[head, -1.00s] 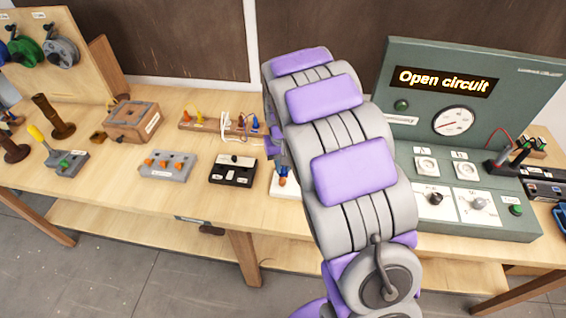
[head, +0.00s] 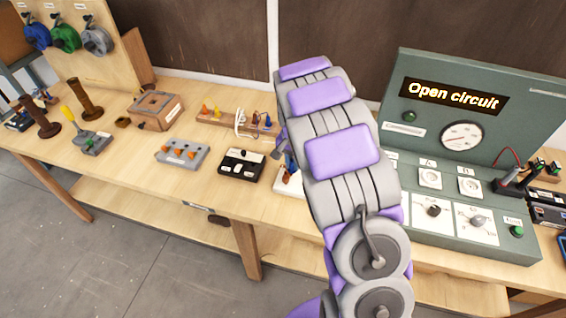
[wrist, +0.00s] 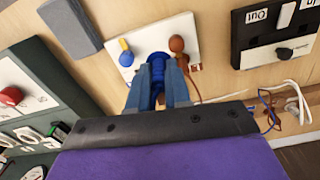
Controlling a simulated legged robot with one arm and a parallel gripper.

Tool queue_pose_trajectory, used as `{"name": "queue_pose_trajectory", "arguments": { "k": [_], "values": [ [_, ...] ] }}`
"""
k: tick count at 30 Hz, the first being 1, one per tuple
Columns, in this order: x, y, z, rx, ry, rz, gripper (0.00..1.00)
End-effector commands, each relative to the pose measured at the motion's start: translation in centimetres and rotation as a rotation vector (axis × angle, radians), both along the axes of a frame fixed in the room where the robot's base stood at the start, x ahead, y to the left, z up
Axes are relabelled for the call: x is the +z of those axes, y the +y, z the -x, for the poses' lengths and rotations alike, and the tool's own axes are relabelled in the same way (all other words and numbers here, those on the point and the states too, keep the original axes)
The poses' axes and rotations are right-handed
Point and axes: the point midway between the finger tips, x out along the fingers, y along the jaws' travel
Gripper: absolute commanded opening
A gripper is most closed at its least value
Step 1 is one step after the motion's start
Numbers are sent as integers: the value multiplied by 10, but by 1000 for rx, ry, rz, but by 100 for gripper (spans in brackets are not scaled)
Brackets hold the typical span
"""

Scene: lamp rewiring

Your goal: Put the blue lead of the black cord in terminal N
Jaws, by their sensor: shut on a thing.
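In the wrist view my gripper (wrist: 158,82) is shut on a blue knob-like piece (wrist: 157,68) over a white terminal board (wrist: 189,24). I cannot tell whether this piece is terminal N's cap or part of a lead. A brown knob (wrist: 177,44) stands to its right and a yellow one (wrist: 124,45) to its left. In the head view the white board (head: 286,184) shows only partly, beside my arm, which hides most of my gripper. No black cord and no letter N can be made out.
A black switch box (head: 240,166) and a grey block with orange knobs (head: 182,153) stand to the left. A wooden strip (head: 212,115) with a white cord lies behind. The green test panel (head: 480,130) on the right reads "Open circuit".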

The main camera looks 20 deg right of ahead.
Motion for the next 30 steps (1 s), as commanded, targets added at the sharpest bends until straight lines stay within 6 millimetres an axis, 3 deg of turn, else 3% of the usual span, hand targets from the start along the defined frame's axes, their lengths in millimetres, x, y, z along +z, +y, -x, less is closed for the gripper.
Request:
{"name": "queue_pose_trajectory", "arguments": {
  "k": [6, 10, 16, 30],
  "values": [
    [-11, -56, -7, -405, -2, -10, 0],
    [-16, -76, -8, -579, -4, -13, 0],
    [-21, -84, -8, -690, -5, -14, 0],
    [-44, -86, -8, -693, -2, -15, 0]
  ]
}}
